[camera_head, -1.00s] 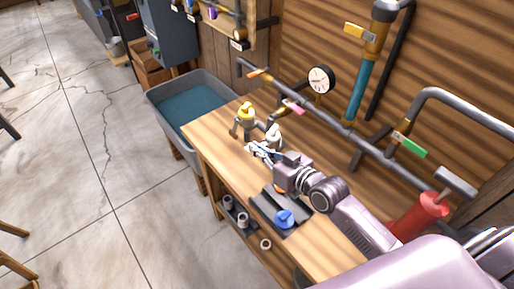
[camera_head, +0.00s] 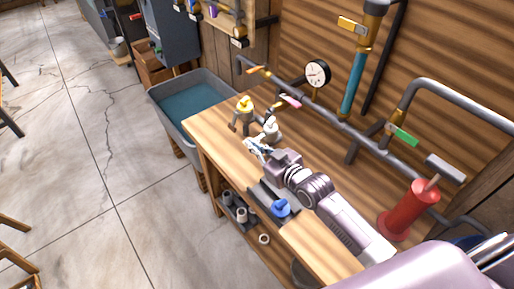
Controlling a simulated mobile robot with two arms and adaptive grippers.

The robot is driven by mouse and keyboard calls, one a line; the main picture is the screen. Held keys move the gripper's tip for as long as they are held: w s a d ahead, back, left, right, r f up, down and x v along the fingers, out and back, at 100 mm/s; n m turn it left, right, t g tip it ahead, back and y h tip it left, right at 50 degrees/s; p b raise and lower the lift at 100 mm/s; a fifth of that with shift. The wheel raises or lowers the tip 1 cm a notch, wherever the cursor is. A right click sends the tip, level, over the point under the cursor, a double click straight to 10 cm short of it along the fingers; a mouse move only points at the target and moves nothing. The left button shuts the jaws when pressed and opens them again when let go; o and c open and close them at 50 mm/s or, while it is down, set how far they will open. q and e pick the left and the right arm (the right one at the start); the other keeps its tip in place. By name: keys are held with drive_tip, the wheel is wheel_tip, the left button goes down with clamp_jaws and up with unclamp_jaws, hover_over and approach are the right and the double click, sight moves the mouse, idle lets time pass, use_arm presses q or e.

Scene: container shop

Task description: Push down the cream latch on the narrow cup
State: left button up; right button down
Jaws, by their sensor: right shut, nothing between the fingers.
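A small grey item with a cream-white top (camera_head: 271,127) stands on the workbench (camera_head: 212,137), near the wall. It looks like the cup with the cream latch, but it is too small to make out the latch or its position. A similar item with a yellow top (camera_head: 244,105) stands just beyond it. My right gripper (camera_head: 251,145) is shut and empty, just in front of and to the left of the cream-topped item. I cannot tell whether they touch. My left gripper is not in view.
A blue knob-like part (camera_head: 281,207) sits on a dark tray on the bench beside my right arm. A red cylinder (camera_head: 408,209) stands at the right. Grey pipes (camera_head: 335,120) and a round gauge (camera_head: 317,73) line the wall. A grey water tub (camera_head: 158,98) stands beyond the bench.

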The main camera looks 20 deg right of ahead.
drive_tip(key=shift+w+d+f+n+t+h+b, duration=0.15)
drive_tip(key=shift+f+n+h, duration=0.1)
drive_tip(key=shift+f+n, duration=0.5)
drive_tip(key=shift+d+f+n+t+h+b, duration=0.1)
drive_tip(key=shift+f+n+h, duration=0.1)
drive_tip(key=shift+f+n, duration=0.55)
drive_tip(key=shift+w+d+f+n+t+h+b, duration=0.15)
drive_tip(key=shift+f+n+h, duration=0.2)
drive_tip(key=shift+f, duration=0.7)
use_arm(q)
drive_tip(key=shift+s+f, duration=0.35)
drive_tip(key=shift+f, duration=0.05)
use_arm(e)
drive_tip(key=shift+s+a+r, duration=0.1)
